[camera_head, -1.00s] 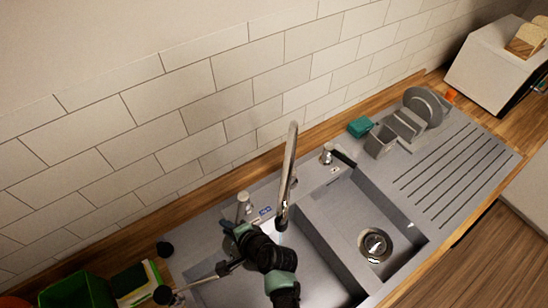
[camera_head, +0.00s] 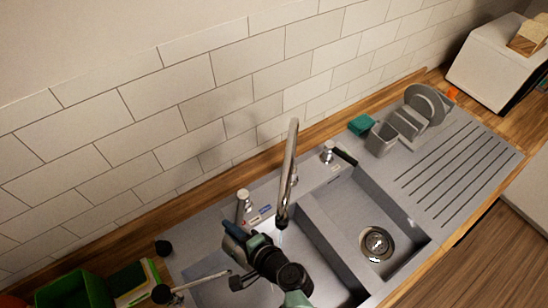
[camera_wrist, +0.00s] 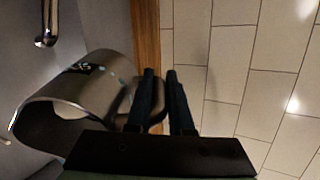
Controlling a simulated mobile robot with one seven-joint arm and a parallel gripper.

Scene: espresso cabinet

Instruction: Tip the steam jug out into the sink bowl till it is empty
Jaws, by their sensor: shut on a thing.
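The steel steam jug (camera_wrist: 78,100) shows in the wrist view, tilted, with its open mouth towards the lower left. My gripper (camera_wrist: 160,78) is shut on the jug's handle, which is partly hidden behind the fingers. Whether liquid is left inside cannot be told. In the head view my gripper (camera_head: 238,236) is over the left part of the sink, beside the tap, and my wrist hides most or all of the jug. The left sink bowl (camera_head: 322,270) lies below and right of it, partly covered by my arm. A right bowl (camera_head: 345,215) has a round drain.
The tall tap (camera_head: 290,165) rises close beside my gripper. A soap dispenser (camera_head: 243,205) stands behind it. A dish rack (camera_head: 405,125) and a green sponge (camera_head: 361,124) are at the back right. A green box (camera_head: 75,292) is at lower left. The ribbed drainboard (camera_head: 455,170) is clear.

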